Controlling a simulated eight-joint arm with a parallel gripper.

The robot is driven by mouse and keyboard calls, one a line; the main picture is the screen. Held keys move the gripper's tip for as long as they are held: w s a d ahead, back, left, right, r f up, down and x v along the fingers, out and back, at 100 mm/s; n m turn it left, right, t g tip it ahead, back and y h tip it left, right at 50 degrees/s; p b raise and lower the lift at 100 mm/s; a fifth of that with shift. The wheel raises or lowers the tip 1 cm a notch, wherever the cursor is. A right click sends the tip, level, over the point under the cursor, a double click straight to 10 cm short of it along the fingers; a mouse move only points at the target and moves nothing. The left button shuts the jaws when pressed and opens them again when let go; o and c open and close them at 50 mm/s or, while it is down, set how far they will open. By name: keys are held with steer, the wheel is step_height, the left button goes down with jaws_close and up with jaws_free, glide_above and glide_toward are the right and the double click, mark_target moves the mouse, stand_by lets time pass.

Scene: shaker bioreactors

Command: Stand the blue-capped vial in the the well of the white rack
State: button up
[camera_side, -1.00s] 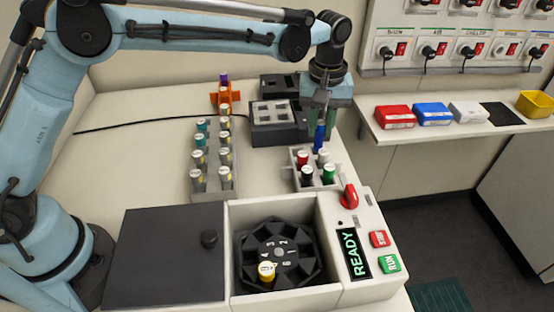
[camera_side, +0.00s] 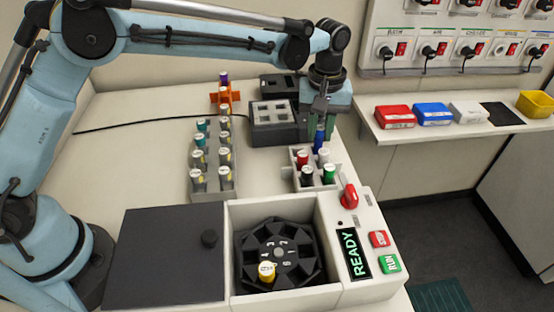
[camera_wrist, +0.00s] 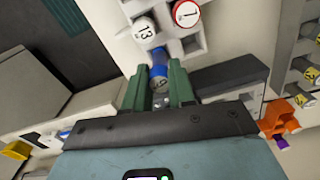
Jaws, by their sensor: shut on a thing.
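The blue-capped vial (camera_side: 319,138) is upright in my gripper (camera_side: 320,122) at the back end of the white rack (camera_side: 318,185). In the wrist view my gripper (camera_wrist: 158,88) has its two green fingers on either side of the blue vial (camera_wrist: 159,62). The vial is close against the rack (camera_wrist: 200,25), near the white-capped vial (camera_wrist: 143,28). Its lower end is hidden behind other vials in the side view, so I cannot tell whether it is inside a well. An empty well (camera_wrist: 190,45) shows beside it.
The rack also holds a red-capped vial (camera_side: 302,157), a black-capped vial (camera_side: 306,174) and a green-capped vial (camera_side: 329,172). A grey block device (camera_side: 273,130) stands close left. A grey rack (camera_side: 215,190) of several vials and the centrifuge-like machine (camera_side: 280,250) are nearby.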

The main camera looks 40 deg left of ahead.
steer(key=shift+f, duration=0.25)
stand_by(0.4)
steer(key=shift+f, duration=0.35)
steer(key=shift+f, duration=0.35)
steer(key=shift+f, duration=0.3)
steer(key=o, duration=0.9)
